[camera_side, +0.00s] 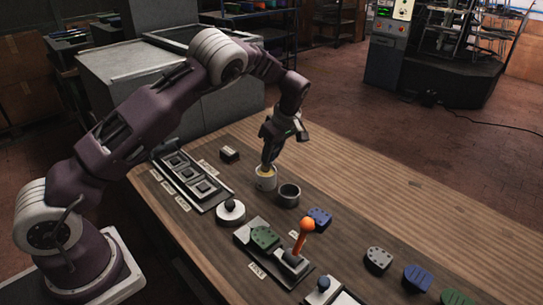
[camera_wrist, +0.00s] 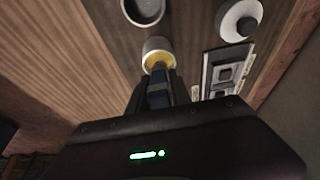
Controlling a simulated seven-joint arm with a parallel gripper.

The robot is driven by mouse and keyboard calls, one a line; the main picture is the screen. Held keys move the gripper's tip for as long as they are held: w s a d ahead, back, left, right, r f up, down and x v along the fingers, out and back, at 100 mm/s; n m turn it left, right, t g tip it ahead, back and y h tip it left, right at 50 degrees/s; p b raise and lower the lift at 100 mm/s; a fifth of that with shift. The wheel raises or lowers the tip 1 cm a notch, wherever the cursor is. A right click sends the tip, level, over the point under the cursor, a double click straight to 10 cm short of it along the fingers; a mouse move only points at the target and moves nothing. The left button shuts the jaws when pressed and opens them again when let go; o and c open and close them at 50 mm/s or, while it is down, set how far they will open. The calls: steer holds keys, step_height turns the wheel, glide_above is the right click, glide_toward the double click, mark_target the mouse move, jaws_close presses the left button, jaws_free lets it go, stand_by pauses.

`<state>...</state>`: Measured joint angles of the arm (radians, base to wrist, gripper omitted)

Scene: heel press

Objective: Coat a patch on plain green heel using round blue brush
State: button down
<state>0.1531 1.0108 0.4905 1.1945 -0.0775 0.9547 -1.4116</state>
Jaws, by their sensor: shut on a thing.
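My gripper (camera_side: 268,152) is shut on the blue brush (camera_wrist: 157,95), whose blue body shows between the fingers in the wrist view. The brush points down into a white pot (camera_side: 265,184) with yellow contents, also in the wrist view (camera_wrist: 158,44). The brush tip is hidden at the pot, so I cannot tell how deep it sits. A green heel (camera_side: 264,238) lies on the press base (camera_side: 246,232), beside the lever with an orange knob (camera_side: 307,224). Another green heel (camera_side: 456,297) is cut off at the bottom right. I cannot tell which is plain.
A dark open cup (camera_side: 289,196) stands close right of the pot. A round white piece with a dark knob (camera_side: 230,211) is in front. Blue and grey heels (camera_side: 379,258) lie right. The back right of the table is clear.

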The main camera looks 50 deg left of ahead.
steer(key=shift+r, duration=2.95)
